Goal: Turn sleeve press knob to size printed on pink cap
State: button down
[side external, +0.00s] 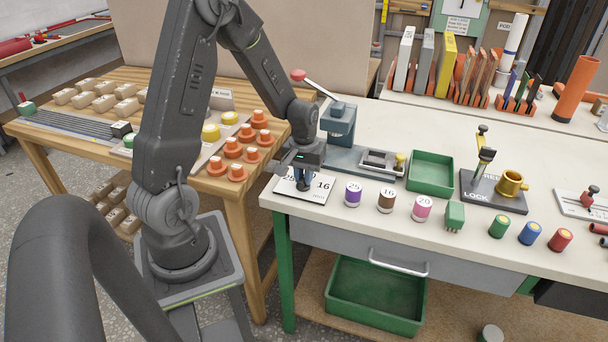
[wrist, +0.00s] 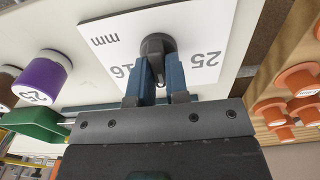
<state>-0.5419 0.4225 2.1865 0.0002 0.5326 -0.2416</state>
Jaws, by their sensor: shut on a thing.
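The sleeve press knob (wrist: 155,46) is dark and sits on a white dial plate (wrist: 108,28) printed "mm", "16" and "25"; the plate also shows in the side external view (side external: 313,199). My gripper (wrist: 160,78) points down at the plate and is shut on the knob, a blue finger on each side; it also shows in the side external view (side external: 304,184). The fingers cover part of the plate, and I cannot tell which number the knob points to. The pink cap (side external: 423,208) stands upright on the bench to the right, with a label that appears to read "25".
A purple cap (side external: 353,194) and a brown cap (side external: 387,200) stand between the plate and the pink cap. The sleeve press (side external: 338,124) with its red-tipped lever stands just behind my gripper. A green tray (side external: 431,173) lies behind the caps.

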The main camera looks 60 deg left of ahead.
jog(key=c, duration=1.1)
grip_release()
notch_tip(320, 180, up, 14)
jog(key=shift+f, duration=0.1)
